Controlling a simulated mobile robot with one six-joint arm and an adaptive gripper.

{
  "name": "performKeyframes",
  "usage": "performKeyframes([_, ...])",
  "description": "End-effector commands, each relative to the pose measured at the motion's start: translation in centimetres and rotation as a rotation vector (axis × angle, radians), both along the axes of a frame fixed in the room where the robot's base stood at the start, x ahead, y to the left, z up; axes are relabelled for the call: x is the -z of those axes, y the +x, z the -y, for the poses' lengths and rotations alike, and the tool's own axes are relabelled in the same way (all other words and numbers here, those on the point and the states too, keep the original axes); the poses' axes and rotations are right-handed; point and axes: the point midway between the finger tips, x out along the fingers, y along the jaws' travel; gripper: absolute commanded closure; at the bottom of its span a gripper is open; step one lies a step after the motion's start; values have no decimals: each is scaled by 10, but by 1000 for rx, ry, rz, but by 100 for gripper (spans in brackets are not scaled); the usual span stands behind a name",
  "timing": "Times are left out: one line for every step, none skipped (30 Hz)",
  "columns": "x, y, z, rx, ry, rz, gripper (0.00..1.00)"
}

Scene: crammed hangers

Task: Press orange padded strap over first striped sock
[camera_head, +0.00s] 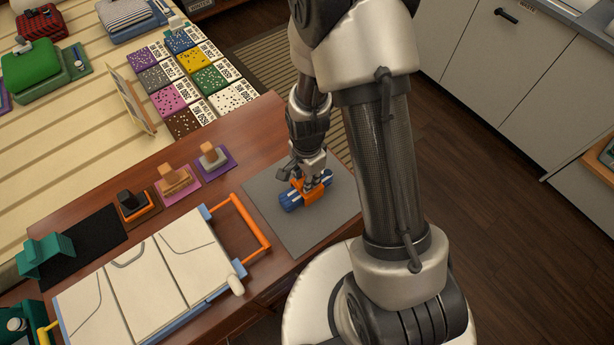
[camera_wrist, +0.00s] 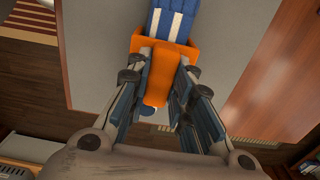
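The first striped sock (camera_head: 290,202), blue with white stripes, lies on a grey mat (camera_head: 285,235) near the right end of the wooden table. It also shows at the top of the wrist view (camera_wrist: 172,20). The orange padded strap (camera_head: 313,195) lies across the sock. In the wrist view its raised middle part (camera_wrist: 160,75) is between my fingers, with wider orange sides against the sock. My gripper (camera_head: 308,181) points down at it, fingers closed against both sides of the raised part. The fingers hide part of the strap and the sock's near end.
Left of the mat are an orange handle (camera_head: 251,228) and a white folding board (camera_head: 150,265) with blue edges. Several small padded blocks (camera_head: 177,180) stand along the table behind it. Bare grey mat surrounds the sock.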

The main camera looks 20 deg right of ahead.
Motion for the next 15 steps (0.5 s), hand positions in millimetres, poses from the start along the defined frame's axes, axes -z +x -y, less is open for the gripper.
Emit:
performKeyframes([0, 0, 0, 0, 0, -1, 77])
performKeyframes([0, 0, 0, 0, 0, -1, 75])
performKeyframes([0, 0, 0, 0, 0, -1, 72])
performKeyframes([0, 0, 0, 0, 0, -1, 70])
performKeyframes([0, 0, 0, 0, 0, -1, 68])
performKeyframes([0, 0, 0, 0, 0, -1, 65])
performKeyframes([0, -1, 0, 0, 0, -1, 63])
performKeyframes([0, -1, 0, 0, 0, -1, 61])
performKeyframes([0, -1, 0, 0, 0, -2, 59])
performKeyframes([0, -1, 0, 0, 0, -2, 57])
performKeyframes([0, -1, 0, 0, 0, -2, 56])
performKeyframes([0, -1, 0, 0, 0, -2, 56])
performKeyframes([0, -1, 0, 0, 0, -2, 56])
performKeyframes([0, -1, 0, 0, 0, -2, 56])
performKeyframes([0, -1, 0, 0, 0, -2, 56])
